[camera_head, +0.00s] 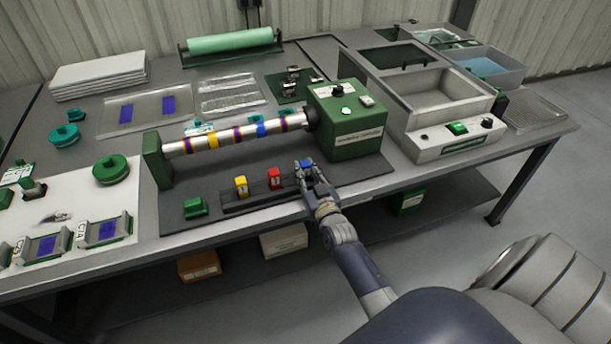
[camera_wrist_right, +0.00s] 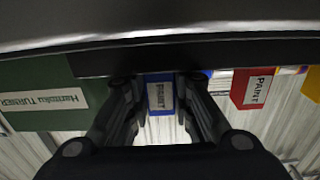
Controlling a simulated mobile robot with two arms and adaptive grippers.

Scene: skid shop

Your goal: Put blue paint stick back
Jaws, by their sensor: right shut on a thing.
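The blue paint stick (camera_head: 307,163) is between the fingers of my right gripper (camera_head: 313,172), at the right end of the dark paint rack (camera_head: 258,197). In the right wrist view the blue paint stick (camera_wrist_right: 160,93) shows its label between the two fingertips of the right gripper (camera_wrist_right: 158,85). Its base seems to be at the dark rack edge; I cannot tell whether it is fully seated. A yellow stick (camera_head: 241,186) and a red stick (camera_head: 274,178) stand in the rack to its left; the red one (camera_wrist_right: 253,89) also shows in the wrist view. My left gripper is not in view.
The turner's green housing (camera_head: 345,120) stands just behind the gripper, with the banded rod (camera_head: 240,134) running left from it. A green block (camera_head: 195,208) lies left of the rack. A grey basin machine (camera_head: 445,110) stands at right.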

